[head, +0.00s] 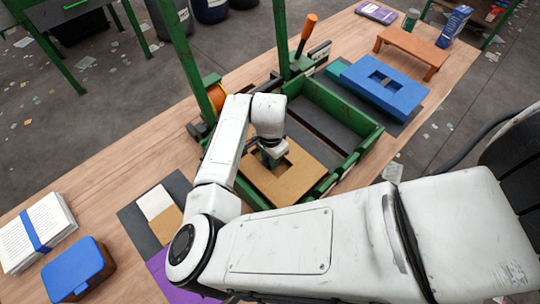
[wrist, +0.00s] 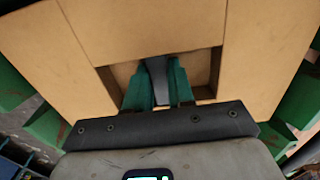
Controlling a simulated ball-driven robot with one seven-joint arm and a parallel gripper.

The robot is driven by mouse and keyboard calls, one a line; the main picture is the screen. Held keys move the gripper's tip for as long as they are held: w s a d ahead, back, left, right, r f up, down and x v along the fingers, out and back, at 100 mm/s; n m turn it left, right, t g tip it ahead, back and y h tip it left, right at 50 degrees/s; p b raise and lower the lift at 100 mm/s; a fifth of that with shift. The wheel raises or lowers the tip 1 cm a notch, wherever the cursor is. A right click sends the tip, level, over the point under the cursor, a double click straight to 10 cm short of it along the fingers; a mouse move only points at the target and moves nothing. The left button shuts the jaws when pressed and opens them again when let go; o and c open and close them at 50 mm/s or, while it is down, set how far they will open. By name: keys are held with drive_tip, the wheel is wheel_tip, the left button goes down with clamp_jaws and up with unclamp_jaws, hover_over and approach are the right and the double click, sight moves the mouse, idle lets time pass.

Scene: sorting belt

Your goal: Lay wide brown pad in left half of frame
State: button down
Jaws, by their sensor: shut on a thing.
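The wide brown pad (head: 302,186) is a flat tan slab with a rectangular opening in its middle. It lies over the near-left part of the green frame (head: 367,143) and covers much of that half. My gripper (head: 272,158) is shut at the opening. In the wrist view the pad (wrist: 140,28) fills most of the picture, and the teal fingers (wrist: 158,85) close on a dark grey grip piece in its opening. The pad looks about level. I cannot tell whether it rests on the frame's floor or hangs just above.
The frame's far-right half shows a bare dark floor. A blue pad (head: 408,98) lies beyond it on a dark mat. Green posts (head: 186,60) and an orange-handled tool (head: 307,30) stand behind. A blue box (head: 78,272) and strapped papers (head: 38,232) sit at front left.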

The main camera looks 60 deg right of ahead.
drive_tip(key=shift+f, duration=0.1)
idle(0.3)
drive_tip(key=shift+f+b, duration=0.4)
drive_tip(key=shift+f, duration=0.25)
drive_tip(key=c, duration=0.9)
unclamp_jaws()
drive_tip(key=shift+r, duration=0.1)
wheel_tip(320, 180, up, 11)
drive_tip(key=shift+f+b, duration=0.1)
drive_tip(key=shift+b, duration=0.2)
